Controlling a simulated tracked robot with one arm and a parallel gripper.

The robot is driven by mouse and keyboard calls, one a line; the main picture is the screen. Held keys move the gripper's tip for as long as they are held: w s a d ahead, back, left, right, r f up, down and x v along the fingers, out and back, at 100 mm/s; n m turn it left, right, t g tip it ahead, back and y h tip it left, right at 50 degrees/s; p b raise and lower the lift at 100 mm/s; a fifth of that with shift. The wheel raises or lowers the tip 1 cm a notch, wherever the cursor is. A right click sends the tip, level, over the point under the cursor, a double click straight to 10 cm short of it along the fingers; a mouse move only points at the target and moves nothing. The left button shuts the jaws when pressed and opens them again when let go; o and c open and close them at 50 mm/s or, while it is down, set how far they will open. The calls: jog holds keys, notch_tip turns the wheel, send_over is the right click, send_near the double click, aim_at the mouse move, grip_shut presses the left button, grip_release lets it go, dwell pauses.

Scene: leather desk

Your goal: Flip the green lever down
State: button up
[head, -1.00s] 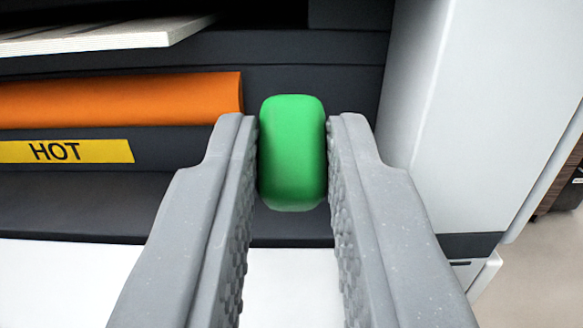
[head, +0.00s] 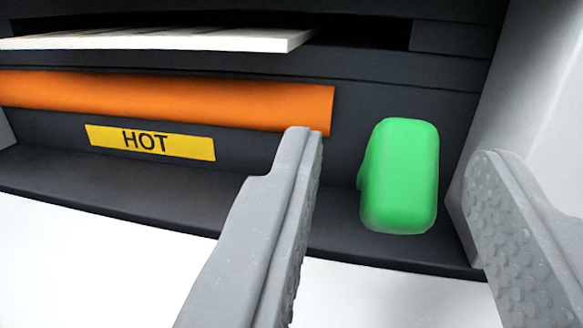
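The green lever (head: 402,178) is a rounded green block on the dark front panel of a machine, to the right in the head view. Its end faces me, and a bit of its left side shows. My gripper (head: 395,148) is open, with one grey finger to the left of the lever and the other to the right. There is a clear gap on both sides, and neither finger appears to touch it. The lever's mount behind it is hidden.
An orange bar (head: 170,100) runs across the panel at the left, above a yellow HOT label (head: 150,142). A pale flat sheet (head: 160,40) sticks out of a slot above. A light grey wall (head: 535,95) stands close on the right. A white surface (head: 90,265) lies below.

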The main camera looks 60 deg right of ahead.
jog(key=p+v, duration=0.1)
jog(key=v, duration=1.3)
jog(key=shift+w+f, duration=0.1)
jog(key=shift+c, duration=0.3)
grip_shut()
jog(key=g+y+p, duration=0.2)
jog(key=y+p, duration=0.4)
jog(key=p, duration=0.5)
send_near(392, 136)
jog(key=x, duration=0.3)
jog(key=r+x, duration=0.1)
jog(key=x, duration=0.5)
jog(key=shift+w+d+r, duration=0.15)
jog(key=shift+d+r, duration=0.15)
jog(key=shift+d, duration=0.1)
